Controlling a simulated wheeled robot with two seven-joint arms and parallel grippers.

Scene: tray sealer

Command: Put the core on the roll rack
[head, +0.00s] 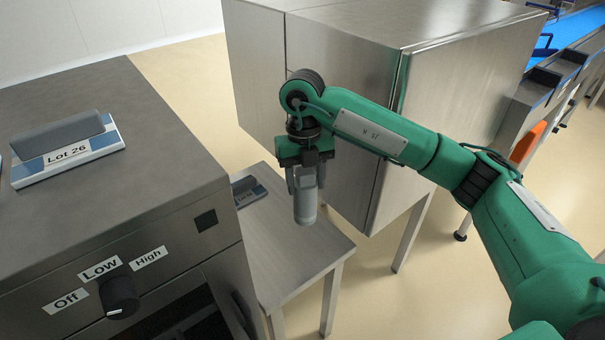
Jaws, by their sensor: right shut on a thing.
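My right gripper (305,178) is shut on a grey cylinder, which looks like the core (306,207). It holds the core upright, pointing down, over the small steel side table (296,252) in the picture. I cannot tell how far the core's lower end is above the table top. No thing in view is clearly marked as the roll rack. My left gripper is not in view.
A blue-and-white holder marked Lot 26 (66,160) with a grey bar-like piece stands on the machine (120,200) at left. A similar small holder (249,194) lies on the side table's back left. A large steel cabinet (345,60) stands close behind my gripper.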

